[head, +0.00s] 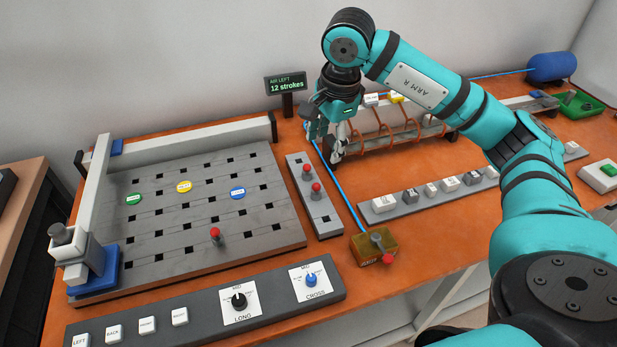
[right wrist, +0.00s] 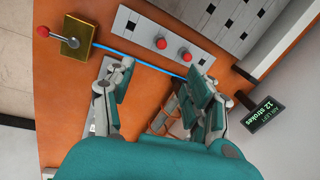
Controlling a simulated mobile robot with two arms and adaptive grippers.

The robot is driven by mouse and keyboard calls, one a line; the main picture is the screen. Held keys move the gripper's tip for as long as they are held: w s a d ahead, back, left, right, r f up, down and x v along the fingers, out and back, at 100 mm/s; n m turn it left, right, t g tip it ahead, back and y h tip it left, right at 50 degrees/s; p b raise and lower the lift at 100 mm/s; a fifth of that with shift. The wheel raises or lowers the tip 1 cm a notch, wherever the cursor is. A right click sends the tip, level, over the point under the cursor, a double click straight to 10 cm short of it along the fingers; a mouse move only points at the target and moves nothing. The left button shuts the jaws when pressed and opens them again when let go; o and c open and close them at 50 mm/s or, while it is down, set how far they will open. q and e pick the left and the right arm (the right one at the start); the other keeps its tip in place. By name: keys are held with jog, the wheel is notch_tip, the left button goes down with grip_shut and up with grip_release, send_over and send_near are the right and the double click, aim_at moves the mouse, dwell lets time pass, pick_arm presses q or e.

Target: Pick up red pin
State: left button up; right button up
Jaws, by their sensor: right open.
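Two red pins stand in a narrow grey strip, the rear one (head: 307,169) and the front one (head: 316,187). They also show in the right wrist view, one red pin (right wrist: 161,43) beside the other red pin (right wrist: 184,55). Another red pin (head: 215,234) stands in the slotted grey plate (head: 270,237). My right gripper (head: 324,143) is open and empty, behind and slightly right of the strip pins. In the right wrist view my right gripper (right wrist: 157,82) has its fingers spread, with the pins beyond the fingertips. My left gripper is not in view.
The narrow strip (head: 325,222) lies right of the plate. A brass box (head: 368,247) with a red-knobbed lever stands in front. A coil rack (head: 400,139) is close to the right gripper. A display (head: 286,85) reads 12 strokes. A blue tube crosses the orange table.

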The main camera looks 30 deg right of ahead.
jog(key=p, duration=0.2)
send_over(317, 186)
jog(key=s, duration=0.2)
notch_tip(317, 186, down, 8)
jog(key=f, duration=0.1)
jog(key=shift+w+f, duration=0.25)
jog(key=shift+f, duration=0.25)
jog(key=shift+w+f, duration=0.2)
jog(key=shift+f, duration=0.75)
jog(key=shift+w+f+p, duration=0.1)
jog(key=shift+f+p, duration=0.2)
jog(key=shift+f, duration=0.05)
jog(key=f, duration=0.1)
jog(key=w+f+p, duration=0.1)
jog(key=f, duration=0.1)
jog(key=shift+f, duration=0.6)
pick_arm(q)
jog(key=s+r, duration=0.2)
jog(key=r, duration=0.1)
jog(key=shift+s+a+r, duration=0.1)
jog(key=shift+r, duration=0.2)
pick_arm(e)
grip_shut()
